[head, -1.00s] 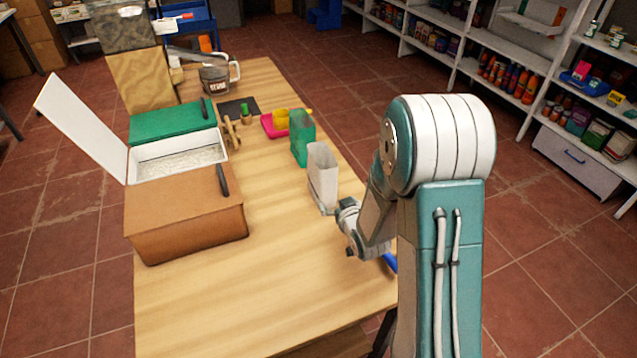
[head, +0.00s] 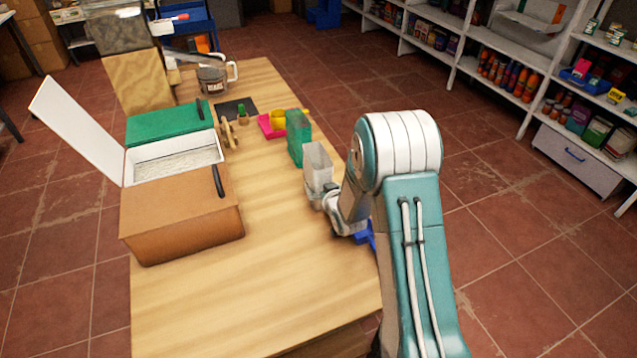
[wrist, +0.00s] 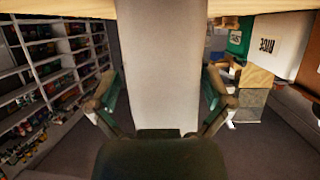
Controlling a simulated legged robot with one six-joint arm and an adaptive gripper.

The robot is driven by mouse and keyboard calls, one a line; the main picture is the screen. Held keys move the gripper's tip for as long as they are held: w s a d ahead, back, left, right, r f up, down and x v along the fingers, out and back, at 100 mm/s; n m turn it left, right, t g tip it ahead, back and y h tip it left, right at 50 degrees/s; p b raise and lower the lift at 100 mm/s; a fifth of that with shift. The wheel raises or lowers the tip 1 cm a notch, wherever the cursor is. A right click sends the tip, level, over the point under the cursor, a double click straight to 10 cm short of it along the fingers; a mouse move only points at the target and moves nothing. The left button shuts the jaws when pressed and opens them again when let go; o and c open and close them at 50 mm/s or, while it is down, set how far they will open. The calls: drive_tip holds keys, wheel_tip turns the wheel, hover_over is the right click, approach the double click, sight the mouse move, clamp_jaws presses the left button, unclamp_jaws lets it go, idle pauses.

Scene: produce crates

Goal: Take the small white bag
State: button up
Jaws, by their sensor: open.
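The small white bag (head: 318,163) stands upright on the wooden table (head: 270,290), near its right edge. My gripper (head: 320,192) is low at the bag's near side. In the wrist view the bag (wrist: 162,60) fills the middle as a pale upright panel between the two open fingers of my gripper (wrist: 162,82). A gap shows between each finger and the bag's side. In the head view the fingertips are partly hidden by the wrist and the bag.
A green bag (head: 298,137) stands just behind the white bag. A pink tray (head: 266,128) and yellow cup (head: 277,118) lie beyond it. An open-lidded white box (head: 176,148), a green box (head: 168,124) and a brown box (head: 180,215) are left. The table's near middle is clear.

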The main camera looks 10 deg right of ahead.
drive_tip(key=shift+a, duration=0.15)
drive_tip(key=c, duration=1)
drive_tip(key=shift+r, duration=0.2)
